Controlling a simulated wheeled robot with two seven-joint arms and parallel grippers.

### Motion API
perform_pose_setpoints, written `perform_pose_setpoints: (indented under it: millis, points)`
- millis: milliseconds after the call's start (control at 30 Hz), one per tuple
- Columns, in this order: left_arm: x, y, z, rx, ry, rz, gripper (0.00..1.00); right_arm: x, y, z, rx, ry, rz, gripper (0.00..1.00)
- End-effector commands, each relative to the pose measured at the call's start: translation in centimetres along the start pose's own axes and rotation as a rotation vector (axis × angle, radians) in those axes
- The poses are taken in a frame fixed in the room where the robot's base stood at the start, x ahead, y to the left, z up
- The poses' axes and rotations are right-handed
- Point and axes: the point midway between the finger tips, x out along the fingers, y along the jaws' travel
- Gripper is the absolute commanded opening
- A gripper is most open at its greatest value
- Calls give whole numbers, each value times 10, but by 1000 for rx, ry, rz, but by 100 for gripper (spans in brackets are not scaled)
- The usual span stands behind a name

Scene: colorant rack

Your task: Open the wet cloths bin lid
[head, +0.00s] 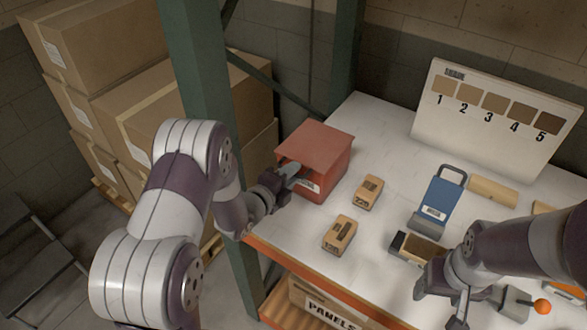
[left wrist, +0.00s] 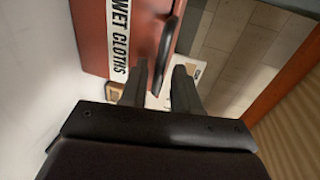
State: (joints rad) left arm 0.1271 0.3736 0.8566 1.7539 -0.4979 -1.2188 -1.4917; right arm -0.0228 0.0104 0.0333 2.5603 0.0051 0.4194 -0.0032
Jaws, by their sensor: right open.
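The red wet cloths bin (head: 335,177) stands at the left edge of the table, and its flat red lid (head: 316,144) looks closed. In the left wrist view its side carries a white "WET CLOTHS" label (left wrist: 119,40), and a dark curved handle (left wrist: 166,50) shows beside it. My left gripper (head: 290,172) is at the bin's near left side. In the left wrist view its fingers (left wrist: 158,88) are apart, with the lower end of the handle between them; contact is unclear. My right gripper (head: 438,303) is open over the table's near right part.
Two small tan blocks (head: 369,192) (head: 339,234) lie right of the bin. A green post (head: 203,80) rises left of the bin, near my left arm. Cardboard boxes stand behind.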

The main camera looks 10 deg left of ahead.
Motion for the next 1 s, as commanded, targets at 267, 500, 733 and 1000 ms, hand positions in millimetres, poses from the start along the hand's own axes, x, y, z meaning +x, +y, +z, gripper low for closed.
perform_pose_setpoints:
  millis: [267,500,733,1000]
  points:
    - [16,0,0,-1,-1,0,31,-3,0,0,0,0,0,65]
    - [16,0,0,-1,-1,1,15,-3,0,0,0,0,0,65]
    - [16,0,0,-1,0,2,0,-4,0,0,0,0,0,65]
    - [16,-19,-11,-1,1,55,0,-23,0,-3,0,0,0,65]
